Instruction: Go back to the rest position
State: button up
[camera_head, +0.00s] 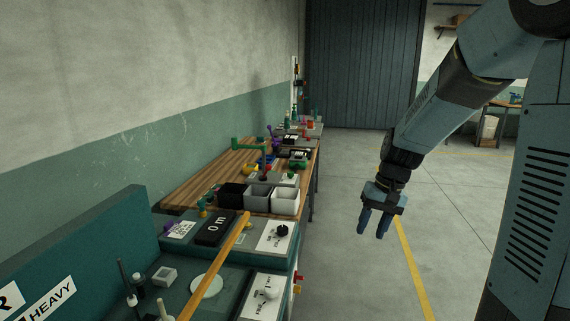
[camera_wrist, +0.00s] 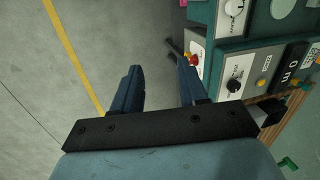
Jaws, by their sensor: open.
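My gripper (camera_head: 376,221) hangs from my blue arm on the right side of the head view, over bare floor and apart from the benches. Its two blue fingers point down. In the wrist view my gripper (camera_wrist: 155,85) shows its fingers spread apart, with only grey floor between them. It is open and holds nothing.
A green bench (camera_head: 185,247) with dials, a dark display (camera_head: 215,229) and a long wooden stick (camera_head: 213,268) stands at left. Behind it, a wooden table (camera_head: 206,177) carries small bins (camera_head: 285,201). A red knob (camera_wrist: 194,60) sticks out from the bench side. The floor at right is clear.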

jog(key=s+d+r+t+h, duration=0.1)
jog(key=s+r+t, duration=0.2)
jog(key=s+r, duration=0.3)
jog(key=s+r+n+t+h, duration=0.1)
jog(key=s+r+t, duration=0.1)
jog(key=s+r, duration=0.5)
jog(key=shift+s+d+r+t+h, duration=0.3)
jog(key=shift+s+d+t, duration=0.1)
jog(key=shift+s, duration=2.5)
jog(key=shift+s, duration=0.1)
